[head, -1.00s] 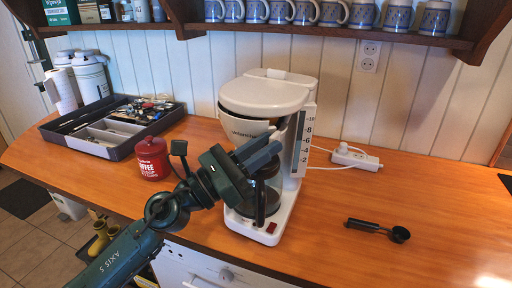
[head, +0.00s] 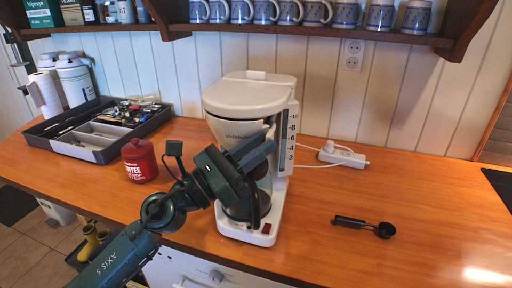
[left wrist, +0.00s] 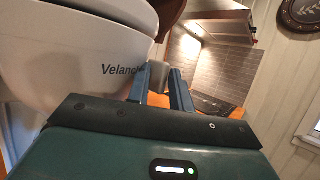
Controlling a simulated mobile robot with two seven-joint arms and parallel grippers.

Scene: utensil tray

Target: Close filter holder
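The white coffee maker (head: 252,95) stands on the wooden counter. Its white filter holder (head: 229,132), with dark lettering, sits beneath the lid and looks close to in line with it; whether it is fully shut cannot be told. The holder's lettered side also fills the upper left of the left wrist view (left wrist: 85,60). My left gripper (head: 262,150) is in front of the holder's right side. Its two fingers (left wrist: 165,82) are apart, and a pale grey part shows behind them. The gripper partly hides the glass jug below. My right gripper is not in view.
A red coffee tin (head: 139,161) and a grey utensil tray (head: 100,154) stand to the left. A black scoop (head: 364,226) lies at right, and a power strip (head: 343,155) is behind. The right front counter is clear.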

